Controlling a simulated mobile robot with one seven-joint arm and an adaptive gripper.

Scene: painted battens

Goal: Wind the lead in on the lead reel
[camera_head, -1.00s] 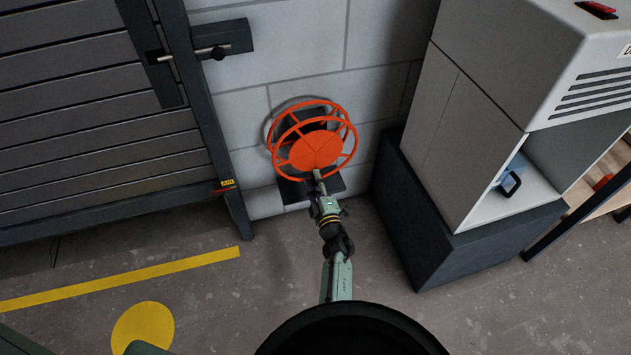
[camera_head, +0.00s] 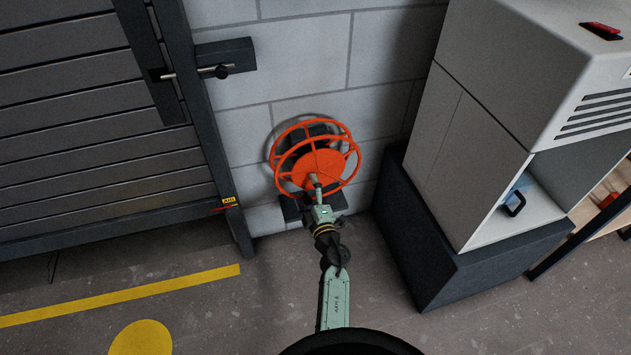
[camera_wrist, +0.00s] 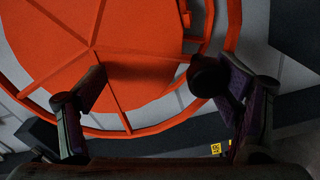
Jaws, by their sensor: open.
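The lead reel (camera_head: 330,166) is an orange spoked wheel with a solid disc, mounted low on the block wall. A pale, short handle (camera_head: 316,181) stands out from the lower part of its disc in the head view. My gripper (camera_head: 319,193) is at that handle, in front of the reel. In the wrist view my gripper (camera_wrist: 150,88) is open, its fingers apart in front of the orange disc (camera_wrist: 135,50). A dark round-ended piece (camera_wrist: 208,75), probably the handle, lies beside the right finger. I cannot tell whether they touch. No lead can be made out.
A dark slatted door (camera_head: 90,120) with a latch (camera_head: 222,70) is left of the reel. A grey cabinet (camera_head: 470,150) on a dark plinth (camera_head: 425,240) stands close on the right. The floor in front is clear, with a yellow line (camera_head: 130,293).

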